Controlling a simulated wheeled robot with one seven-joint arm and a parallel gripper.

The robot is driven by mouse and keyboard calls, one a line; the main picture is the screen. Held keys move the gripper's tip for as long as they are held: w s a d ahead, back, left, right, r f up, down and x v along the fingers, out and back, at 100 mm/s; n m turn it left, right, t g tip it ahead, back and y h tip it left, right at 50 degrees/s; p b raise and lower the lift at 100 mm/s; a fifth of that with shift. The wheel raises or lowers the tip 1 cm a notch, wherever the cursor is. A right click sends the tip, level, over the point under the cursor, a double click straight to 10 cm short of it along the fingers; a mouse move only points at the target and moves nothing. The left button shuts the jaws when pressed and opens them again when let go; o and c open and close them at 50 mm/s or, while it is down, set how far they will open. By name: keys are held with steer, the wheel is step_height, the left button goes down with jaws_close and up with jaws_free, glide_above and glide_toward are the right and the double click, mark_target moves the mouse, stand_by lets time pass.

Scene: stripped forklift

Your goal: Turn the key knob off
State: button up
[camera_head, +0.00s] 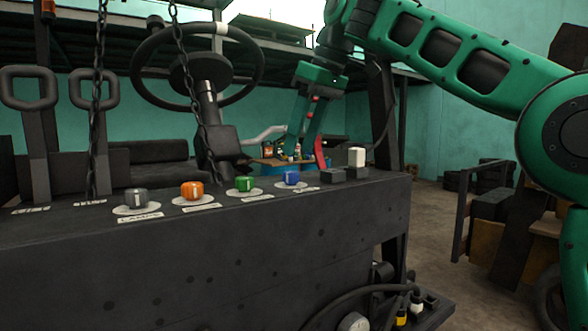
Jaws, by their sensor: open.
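Several round knobs stand in a row on top of the black console (190,262), each on a pale disc: a grey knob (136,198), an orange knob (193,190), a green knob (244,184) and a blue knob (291,178). The label by the grey knob seems to read LAMPS. The other labels are too small to read, so I cannot tell which is the key knob.
A steering wheel (135,66) and hanging chains (189,75) stand over the console's left half. Two loop-handled levers (33,130) are at far left. A red upright piece (320,154) and a white block switch (356,157) are right of the blue knob.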

mark_target(293, 172)
steer(key=shift+x, duration=3.1)
steer(key=c, duration=1)
